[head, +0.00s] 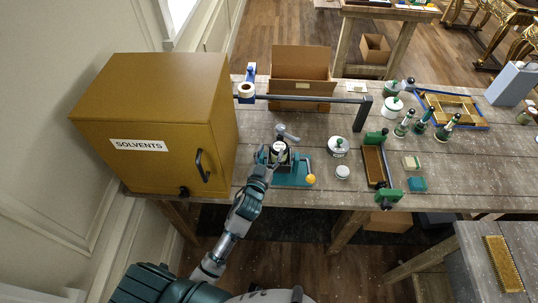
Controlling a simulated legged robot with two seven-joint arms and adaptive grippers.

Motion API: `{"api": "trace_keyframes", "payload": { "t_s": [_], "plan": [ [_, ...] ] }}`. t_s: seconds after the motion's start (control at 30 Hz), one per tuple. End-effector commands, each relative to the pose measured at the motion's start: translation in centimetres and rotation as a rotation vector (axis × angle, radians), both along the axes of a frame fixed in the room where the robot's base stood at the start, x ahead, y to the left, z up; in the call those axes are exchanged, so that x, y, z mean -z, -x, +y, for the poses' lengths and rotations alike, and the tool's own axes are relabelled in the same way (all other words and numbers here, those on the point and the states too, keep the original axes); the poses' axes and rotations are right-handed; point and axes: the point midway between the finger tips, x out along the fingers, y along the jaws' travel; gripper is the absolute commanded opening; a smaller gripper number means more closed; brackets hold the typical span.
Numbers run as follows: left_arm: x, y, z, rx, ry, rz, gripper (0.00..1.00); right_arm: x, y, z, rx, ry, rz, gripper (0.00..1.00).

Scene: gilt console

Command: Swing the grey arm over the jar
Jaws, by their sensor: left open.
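A long dark grey arm (315,98) runs from a blue-and-white mount (246,88) beside the cabinet to the right along the back of the bench. Its end piece (362,114) angles toward the front, away from the jar. A dark jar with a pale label (279,153) stands in a teal fixture (291,180) with a yellow knob (310,179). A small light-grey piece (287,134) shows above the jar; what it belongs to is unclear. My left gripper (268,157) is open at the jar's left front; contact cannot be told. My right gripper is not in view.
The brown solvents cabinet (150,105) stands close on the left. An open cardboard box (301,78) is behind the arm.

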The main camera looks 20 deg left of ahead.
Motion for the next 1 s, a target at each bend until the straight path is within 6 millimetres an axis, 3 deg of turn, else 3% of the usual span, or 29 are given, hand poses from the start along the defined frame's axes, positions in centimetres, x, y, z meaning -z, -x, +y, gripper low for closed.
{"api": "trace_keyframes", "payload": {
  "t_s": [0.13, 0.4, 0.53, 0.63, 0.67, 0.8, 1.0],
  "plan": [
    [0.0, 1.2, 0.0, 0.0, 0.0, 0.0, 0.61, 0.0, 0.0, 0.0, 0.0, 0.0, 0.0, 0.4],
    [0.0, 1.3, 0.0, -0.001, 0.0, 0.0, 0.61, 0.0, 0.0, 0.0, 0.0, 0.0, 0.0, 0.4],
    [1.0, 1.9, 0.4, -0.012, -0.001, 0.041, 0.29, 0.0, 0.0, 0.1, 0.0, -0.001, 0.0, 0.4],
    [4.3, 4.1, 1.4, -0.043, -0.005, 0.18, 0.04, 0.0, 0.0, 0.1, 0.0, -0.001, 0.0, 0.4],
    [5.7, 5.1, 1.7, -0.053, -0.009, 0.238, 0.0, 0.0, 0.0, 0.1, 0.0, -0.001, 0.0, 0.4],
    [12.2, 11.3, 2.8, -0.064, -0.036, 0.548, 0.0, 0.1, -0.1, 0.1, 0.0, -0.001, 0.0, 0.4],
    [20.6, 21.1, 2.7, 0.013, -0.089, 0.965, 0.0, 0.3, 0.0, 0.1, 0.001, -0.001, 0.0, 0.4]
  ]
}}
